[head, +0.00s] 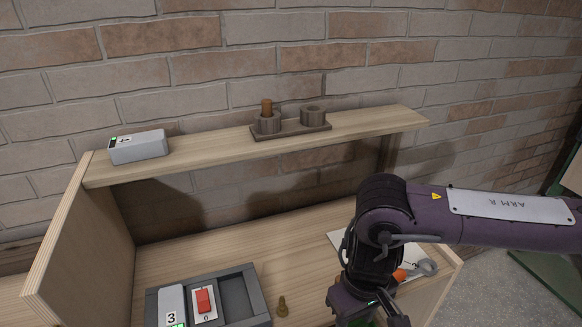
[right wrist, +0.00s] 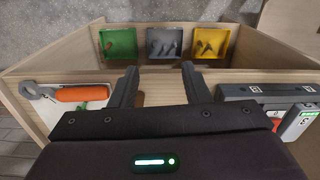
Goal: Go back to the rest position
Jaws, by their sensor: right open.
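My right arm comes in from the right in the head view, and its gripper (head: 366,312) points down over the front right of the wooden workbench (head: 185,250). In the right wrist view the two dark fingers of the right gripper (right wrist: 160,80) stand apart with nothing between them. Below and beyond them are the bench's front edge and a row of bins. My left gripper is not in view.
A grey tray (head: 262,297) holds a grey device (head: 172,303) and a red switch (head: 204,300). A brass piece (head: 282,307) stands beside it. An orange-handled tool (right wrist: 75,95) lies near the gripper. Green (right wrist: 118,32), grey (right wrist: 153,57) and yellow (right wrist: 222,32) bins sit beyond. The shelf (head: 205,154) is above.

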